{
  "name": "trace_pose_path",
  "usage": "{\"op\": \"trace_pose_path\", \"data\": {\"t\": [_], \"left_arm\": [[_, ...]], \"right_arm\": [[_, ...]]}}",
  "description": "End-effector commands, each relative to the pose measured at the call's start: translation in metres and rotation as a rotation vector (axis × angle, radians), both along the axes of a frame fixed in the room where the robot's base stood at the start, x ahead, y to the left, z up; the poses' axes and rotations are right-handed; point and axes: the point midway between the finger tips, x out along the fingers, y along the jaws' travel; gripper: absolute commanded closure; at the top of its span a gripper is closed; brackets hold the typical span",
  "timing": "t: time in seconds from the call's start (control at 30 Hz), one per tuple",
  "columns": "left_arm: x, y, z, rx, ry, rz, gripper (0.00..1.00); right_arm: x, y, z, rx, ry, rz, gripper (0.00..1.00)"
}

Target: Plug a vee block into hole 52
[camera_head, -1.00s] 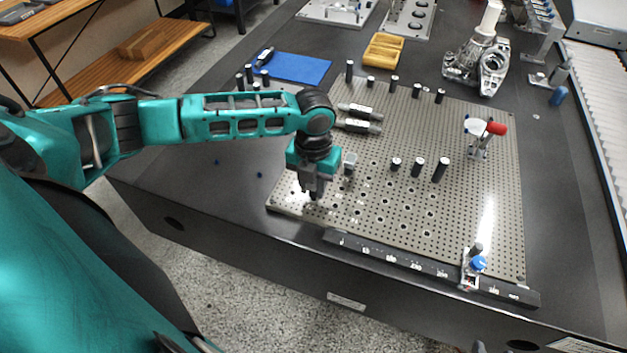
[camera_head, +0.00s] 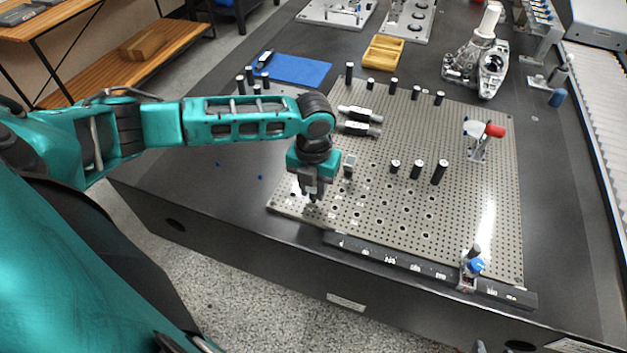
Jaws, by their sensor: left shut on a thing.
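The grey perforated fixture plate (camera_head: 430,130) lies on the dark table, with larger dark holes in its front part. My left gripper (camera_head: 313,194) points down over the plate's front left part, close to its surface. It is shut on a small part, taken to be a vee block, which is mostly hidden by the fingers. I cannot tell whether that part touches the plate. A small silver block (camera_head: 349,164) stands on the plate just right of the gripper. Hole numbers are too small to read. My right gripper is not in view.
Black pins (camera_head: 417,169) stand right of the gripper, with two silver cylinders (camera_head: 360,113) lying behind. A red-tipped clamp (camera_head: 494,130) and a blue-knobbed clamp (camera_head: 475,266) are on the right. A dark labelled rail (camera_head: 400,258) runs along the front edge. A blue mat (camera_head: 300,69) and yellow tray (camera_head: 384,52) lie behind.

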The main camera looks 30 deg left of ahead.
Motion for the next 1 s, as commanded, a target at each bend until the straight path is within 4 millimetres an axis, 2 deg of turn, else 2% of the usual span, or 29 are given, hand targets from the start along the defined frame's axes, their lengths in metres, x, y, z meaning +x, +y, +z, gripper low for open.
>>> {"op": "trace_pose_path", "data": {"t": [1.0], "left_arm": [[0.0,0.0,-0.014,0.001,0.0,0.0,1.0]], "right_arm": [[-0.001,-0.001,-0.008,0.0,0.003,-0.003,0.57]]}}
